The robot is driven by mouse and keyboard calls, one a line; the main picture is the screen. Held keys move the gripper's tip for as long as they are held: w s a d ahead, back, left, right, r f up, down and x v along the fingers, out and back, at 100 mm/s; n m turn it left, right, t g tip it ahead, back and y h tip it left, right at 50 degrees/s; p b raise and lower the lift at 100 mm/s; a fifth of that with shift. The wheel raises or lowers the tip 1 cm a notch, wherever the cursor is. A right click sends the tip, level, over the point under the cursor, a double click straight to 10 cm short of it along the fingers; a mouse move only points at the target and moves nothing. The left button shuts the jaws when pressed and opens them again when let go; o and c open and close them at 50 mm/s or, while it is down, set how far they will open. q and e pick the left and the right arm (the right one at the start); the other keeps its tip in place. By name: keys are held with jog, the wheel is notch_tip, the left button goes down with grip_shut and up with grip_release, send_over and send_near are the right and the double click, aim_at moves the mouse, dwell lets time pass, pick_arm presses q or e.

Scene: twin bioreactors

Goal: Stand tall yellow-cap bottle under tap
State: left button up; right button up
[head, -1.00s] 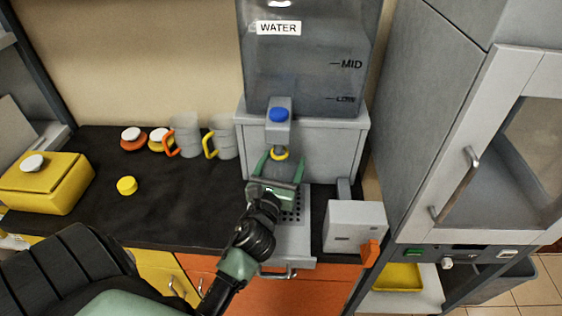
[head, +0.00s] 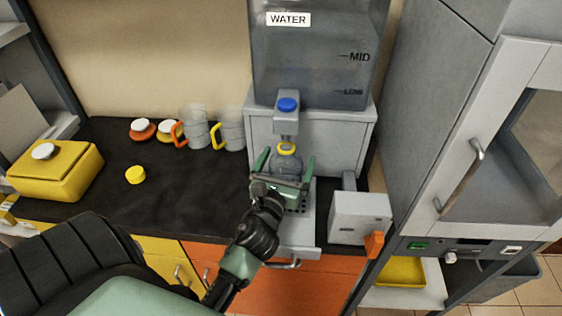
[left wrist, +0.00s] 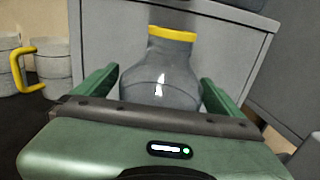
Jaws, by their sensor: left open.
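The bottle (head: 287,161) is clear grey with a yellow ring at its neck and stands upright below the tap (head: 287,122) of the water tank. In the left wrist view the bottle (left wrist: 160,78) sits between the green fingers, with gaps on both sides. My left gripper (head: 286,165) is open around the bottle; it also shows in the left wrist view (left wrist: 160,90). The bottle's base is hidden behind the gripper. A loose yellow cap (head: 135,175) lies on the black counter at left. My right gripper is not in view.
The water tank (head: 315,60) rests on a grey housing (head: 348,140). A slotted drip tray (head: 297,232) lies under the tap. A grey box with an orange part (head: 360,215) stands at right. Jugs (head: 195,130) and a yellow box (head: 55,175) stand at left.

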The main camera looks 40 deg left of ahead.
pick_arm(q)
jog(key=b+v, duration=0.2)
jog(key=v, duration=0.9)
jog(key=shift+b, duration=0.4)
